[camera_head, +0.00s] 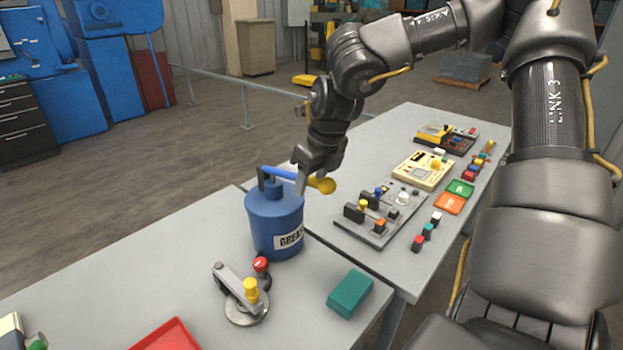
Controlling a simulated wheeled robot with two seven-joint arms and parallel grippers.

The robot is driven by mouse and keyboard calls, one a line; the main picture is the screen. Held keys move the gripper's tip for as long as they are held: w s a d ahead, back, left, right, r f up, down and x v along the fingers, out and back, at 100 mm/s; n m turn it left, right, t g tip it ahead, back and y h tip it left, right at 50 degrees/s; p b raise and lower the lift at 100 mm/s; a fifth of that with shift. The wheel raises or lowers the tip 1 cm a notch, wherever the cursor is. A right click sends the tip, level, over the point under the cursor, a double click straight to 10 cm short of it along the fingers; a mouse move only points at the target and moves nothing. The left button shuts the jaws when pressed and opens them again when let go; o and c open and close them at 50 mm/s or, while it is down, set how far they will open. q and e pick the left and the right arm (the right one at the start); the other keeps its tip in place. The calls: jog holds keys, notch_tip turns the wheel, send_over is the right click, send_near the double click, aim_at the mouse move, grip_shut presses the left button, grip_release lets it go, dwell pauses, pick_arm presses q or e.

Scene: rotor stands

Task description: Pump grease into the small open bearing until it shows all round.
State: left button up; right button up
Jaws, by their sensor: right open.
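A blue canister (273,222) with a label reading as GREASE stands upright near the far edge of the near table. Its pump lever (283,173) runs right from the top and ends in a yellow knob (324,186). My right gripper (303,182) is open, pointing down at the lever just left of the knob; whether it touches the lever I cannot tell. In front of the canister is a round metal fixture (246,312) with a grey arm, a yellow knob and a red knob. I cannot make out a small open bearing or any grease.
A green block (349,293) lies right of the fixture, and a red tray (166,338) lies at the front. The second table (300,212) behind holds a grey switch panel (380,220), a cream device (423,170) and small coloured trays. Bare tabletop lies left of the canister.

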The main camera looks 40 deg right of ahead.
jog(key=shift+r+p, duration=1.9)
jog(key=shift+r, duration=1.6)
jog(key=shift+c, duration=0.4)
jog(key=s+r+p, duration=0.1)
jog(key=r+p, duration=0.1)
jog(key=p, duration=0.1)
jog(key=s+r+p, duration=0.1)
jog(key=s+p, duration=0.1)
jog(key=p, duration=0.1)
jog(key=shift+d+r, duration=0.1)
jog(key=shift+r, duration=0.3)
jog(key=shift+s, duration=0.25)
jog(key=b+x, duration=0.7)
jog(key=x, duration=0.3)
jog(key=shift+w+f+b, duration=0.3)
jog(key=shift+f+b, duration=0.35)
jog(key=shift+b, duration=0.3)
